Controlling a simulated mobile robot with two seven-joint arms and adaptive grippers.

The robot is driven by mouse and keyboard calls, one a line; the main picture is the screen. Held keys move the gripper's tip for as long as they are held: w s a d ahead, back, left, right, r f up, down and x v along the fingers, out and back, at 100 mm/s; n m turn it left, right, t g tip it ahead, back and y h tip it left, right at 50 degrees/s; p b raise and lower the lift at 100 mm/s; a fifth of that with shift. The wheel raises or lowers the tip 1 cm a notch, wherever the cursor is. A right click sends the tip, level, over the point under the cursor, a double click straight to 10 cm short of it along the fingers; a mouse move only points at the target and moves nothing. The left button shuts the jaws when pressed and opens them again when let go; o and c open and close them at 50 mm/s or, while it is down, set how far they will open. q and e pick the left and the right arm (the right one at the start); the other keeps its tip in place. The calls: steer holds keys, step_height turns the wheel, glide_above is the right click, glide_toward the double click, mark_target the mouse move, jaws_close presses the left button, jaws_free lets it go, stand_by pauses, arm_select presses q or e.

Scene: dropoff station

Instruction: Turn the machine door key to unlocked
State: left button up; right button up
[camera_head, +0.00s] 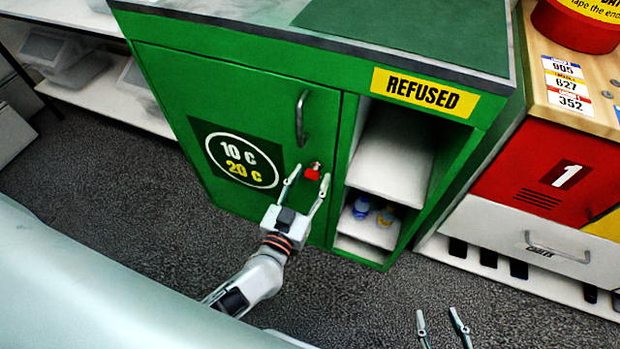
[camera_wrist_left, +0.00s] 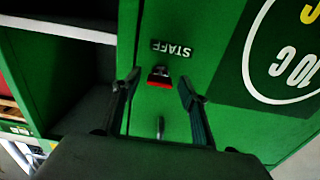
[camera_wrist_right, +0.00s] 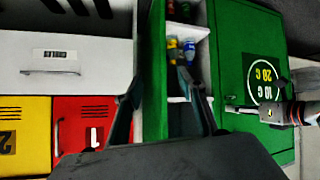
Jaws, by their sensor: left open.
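The red key (camera_head: 313,172) sits in the lock on the green machine door (camera_head: 265,95), below the door handle (camera_head: 301,118). My left gripper (camera_head: 308,181) is open in front of the door, with its fingers on either side of the key. In the left wrist view the red key (camera_wrist_left: 159,77) shows between the two spread fingertips (camera_wrist_left: 159,84), beside an upside-down STAFF label (camera_wrist_left: 172,48). I cannot tell whether a finger touches the key. My right gripper (camera_head: 438,314) is open and empty, low over the floor at the front right.
Right of the door is an open shelf column (camera_head: 390,165) with small bottles (camera_head: 361,207), under a REFUSED sign (camera_head: 425,92). The dark floor (camera_head: 130,190) in front of the cabinet is clear.

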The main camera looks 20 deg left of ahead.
arm_select(q)
steer(key=c, duration=1)
steer(key=shift+c, duration=0.5)
